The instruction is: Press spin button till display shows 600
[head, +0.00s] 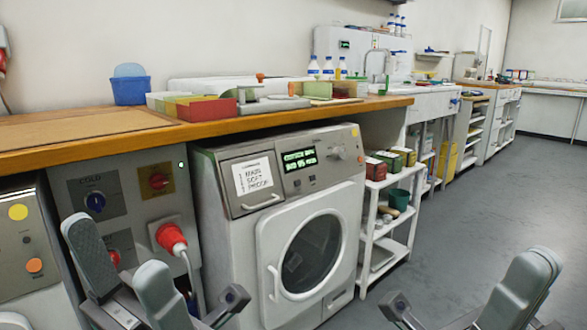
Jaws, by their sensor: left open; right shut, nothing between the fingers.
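The white front-loading washer (236,230) stands under the counter, with a round dark door window (312,255). Its display (299,159) shows two lines of green text, too small to read surely. Two small dark buttons (312,181) sit just below the display; I cannot tell which is spin. A round knob (339,152) is to the right. My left gripper (113,248) is open and empty at the lower left, left of the washer. My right gripper (535,262) is shut and empty at the lower right, well away from the panel.
A drawer front with a handwritten label (253,176) is left of the display. A red plug (171,238) with a cable sticks out from the grey control box. The wooden counter edge (290,118) overhangs the washer. A shelf cart (385,228) stands right of it. The floor (470,215) at right is clear.

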